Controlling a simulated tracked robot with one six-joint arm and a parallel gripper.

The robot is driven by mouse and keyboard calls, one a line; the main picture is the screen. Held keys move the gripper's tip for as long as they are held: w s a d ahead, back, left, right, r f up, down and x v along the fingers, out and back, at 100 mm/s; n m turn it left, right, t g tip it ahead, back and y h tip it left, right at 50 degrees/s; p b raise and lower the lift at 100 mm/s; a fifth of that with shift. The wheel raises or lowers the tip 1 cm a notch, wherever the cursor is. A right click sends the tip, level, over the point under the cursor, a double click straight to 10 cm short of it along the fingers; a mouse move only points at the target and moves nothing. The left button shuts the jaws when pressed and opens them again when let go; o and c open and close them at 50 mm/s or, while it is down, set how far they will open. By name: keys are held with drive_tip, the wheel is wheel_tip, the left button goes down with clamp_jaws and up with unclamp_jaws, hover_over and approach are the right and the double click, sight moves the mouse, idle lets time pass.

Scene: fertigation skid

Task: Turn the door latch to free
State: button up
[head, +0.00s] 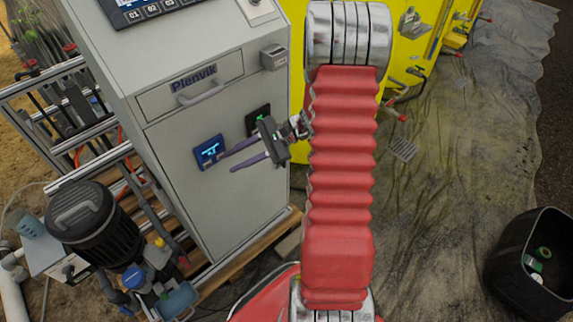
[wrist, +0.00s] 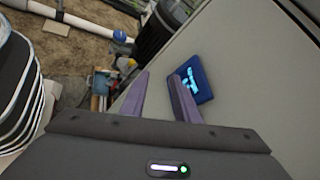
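The grey cabinet (head: 215,190) fills the left middle of the head view, with its door below a drawer. A black square fitting with a green mark (head: 258,118) sits on the door, partly behind my gripper; I cannot tell whether it is the latch or how it is turned. My gripper (head: 227,161) is in front of the door, its two purple fingers pointing left and apart. In the wrist view the fingers of my gripper (wrist: 157,78) are spread with nothing between them. A blue display (head: 209,152) is close to the fingertips; it also shows in the wrist view (wrist: 194,79).
A drawer handle (head: 201,93) and a grey box (head: 274,57) project above the door. A black pump motor (head: 95,225) and pipes stand at the left. A yellow panel (head: 405,60) is behind my arm. A black bin (head: 535,265) stands at lower right.

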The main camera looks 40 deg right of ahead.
drive_tip(key=s+d+f+m+t+h, duration=0.2)
drive_tip(key=d+f+m+t+h, duration=0.1)
drive_tip(key=d+f+m, duration=0.3)
drive_tip(key=s+d+f+m+t+h, duration=0.3)
drive_tip(key=d+f+m+t+h, duration=0.1)
drive_tip(key=d+f, duration=0.6)
drive_tip(key=s+d+f+m+t+h, duration=0.2)
drive_tip(key=d+f+m+t+h, duration=0.2)
drive_tip(key=d+f+m, duration=0.4)
wheel_tip(320, 180, down, 4)
drive_tip(key=shift+s+d+r+t, duration=0.2)
drive_tip(key=shift+s+d+t, duration=0.2)
drive_tip(key=shift+d, duration=0.1)
drive_tip(key=shift+w, duration=0.1)
drive_tip(key=w, duration=1.3)
drive_tip(key=shift+w+a, duration=0.25)
drive_tip(key=shift+w, duration=0.05)
drive_tip(key=shift+c, duration=0.4)
